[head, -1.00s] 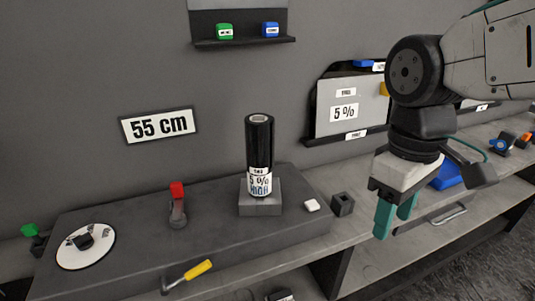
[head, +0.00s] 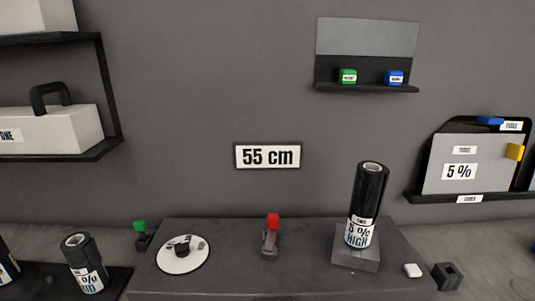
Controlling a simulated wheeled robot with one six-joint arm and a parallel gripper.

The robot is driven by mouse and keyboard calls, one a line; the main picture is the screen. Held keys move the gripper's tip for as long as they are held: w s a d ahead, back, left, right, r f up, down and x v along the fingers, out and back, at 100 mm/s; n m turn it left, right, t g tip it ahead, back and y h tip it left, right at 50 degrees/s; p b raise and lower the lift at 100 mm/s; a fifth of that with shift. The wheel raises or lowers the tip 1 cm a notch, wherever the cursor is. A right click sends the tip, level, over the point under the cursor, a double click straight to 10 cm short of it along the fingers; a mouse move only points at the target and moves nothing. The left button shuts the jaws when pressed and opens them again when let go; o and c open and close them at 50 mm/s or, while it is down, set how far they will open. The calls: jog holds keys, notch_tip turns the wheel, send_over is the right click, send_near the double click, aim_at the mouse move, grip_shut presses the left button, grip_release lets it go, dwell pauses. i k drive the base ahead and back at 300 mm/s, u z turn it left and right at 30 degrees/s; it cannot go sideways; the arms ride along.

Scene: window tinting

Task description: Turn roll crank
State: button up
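The black film roll (head: 367,200) stands upright on a square grey holder (head: 354,257) on top of the dark grey bench unit (head: 310,279). Its label reads "5 % HIGH". The yellow-handled crank on the front of this unit is out of the head view, below the lower edge. A red-topped lever (head: 271,235) stands on the unit, left of the roll. A white dial with a black knob (head: 183,254) lies further left. My gripper is not in view.
A "55 cm" sign (head: 268,156) hangs on the wall. A green-topped switch (head: 142,234) stands left of the unit. Other rolls, one in clear view (head: 84,262), stand at the lower left. A small white block (head: 413,270) and a dark square holder (head: 447,276) sit at right.

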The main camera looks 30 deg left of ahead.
aim_at(269, 250)
jog(key=i, duration=0.55)
jog(key=u, duration=1.55)
